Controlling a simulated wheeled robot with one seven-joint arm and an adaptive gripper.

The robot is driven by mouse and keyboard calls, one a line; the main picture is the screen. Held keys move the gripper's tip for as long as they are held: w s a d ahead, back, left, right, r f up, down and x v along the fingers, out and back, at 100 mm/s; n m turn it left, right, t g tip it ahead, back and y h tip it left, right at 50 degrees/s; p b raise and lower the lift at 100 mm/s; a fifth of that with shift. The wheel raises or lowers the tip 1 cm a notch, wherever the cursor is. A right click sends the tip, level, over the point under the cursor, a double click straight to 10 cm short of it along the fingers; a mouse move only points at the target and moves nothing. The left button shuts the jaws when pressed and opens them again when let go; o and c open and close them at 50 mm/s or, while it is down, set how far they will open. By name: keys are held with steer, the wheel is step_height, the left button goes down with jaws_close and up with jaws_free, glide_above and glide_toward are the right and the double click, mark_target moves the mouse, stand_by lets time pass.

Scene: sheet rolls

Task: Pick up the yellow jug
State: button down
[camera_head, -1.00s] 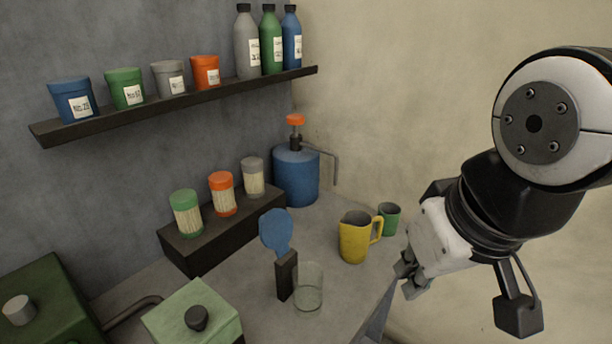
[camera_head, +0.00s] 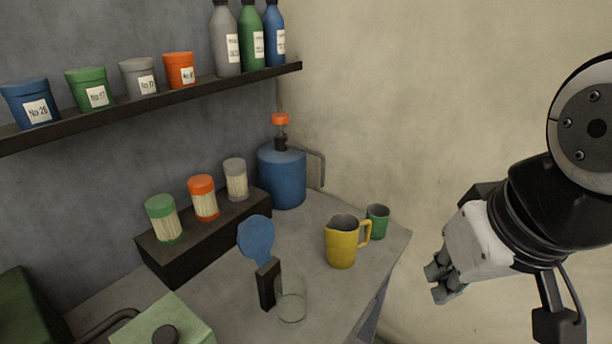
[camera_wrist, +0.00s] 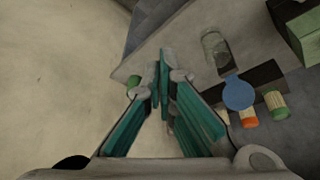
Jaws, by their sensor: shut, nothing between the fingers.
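The yellow jug (camera_head: 341,246) stands upright on the grey counter (camera_head: 318,300), near its right edge, with its handle toward the right. My gripper (camera_head: 440,282) is in the air to the right of the counter, apart from the jug. In the wrist view the teal-padded fingers (camera_wrist: 161,84) are together with nothing between them. The jug is mostly hidden behind the fingers in that view.
A green cup (camera_head: 377,222) stands just behind and right of the jug. A clear glass (camera_head: 291,300) and a blue paddle on a dark holder (camera_head: 268,284) are to its left. A blue canister (camera_head: 282,180) stands behind. A shelf (camera_head: 200,98) holds pots and bottles.

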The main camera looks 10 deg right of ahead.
steer(key=c, duration=1.8)
jaws_free()
steer(key=shift+w+d, duration=0.1)
steer(key=shift+w, duration=0.05)
steer(key=shift+o, duration=1.2)
steer(key=w+d+f+n+t+h+b, duration=0.1)
steer(key=w+d+f+h, duration=0.1)
steer(key=w+d+f, duration=0.2)
steer(key=w+d, duration=0.3)
steer(key=w, duration=0.3)
steer(key=shift+w+d+h, duration=0.25)
steer(key=shift+w+h, duration=0.05)
steer(key=shift+h, duration=0.1)
steer(key=w+d+f+n+t+b, duration=0.1)
steer(key=w+d+f+n, duration=0.1)
steer(key=w+d+f, duration=0.5)
steer(key=n+t+y+b, duration=0.2)
steer(key=t+y+b, duration=0.1)
steer(key=t+y, duration=0.7)
glide_toward(367, 241)
step_height(367, 241, up, 3)
steer(key=s+d, duration=0.2)
steer(key=s, duration=0.1)
steer(key=x, duration=1)
steer(key=shift+s+a+r+b, duration=0.1)
steer(key=shift+a+r+b, duration=0.1)
steer(key=shift+b, duration=0.1)
steer(key=shift+x, duration=2)
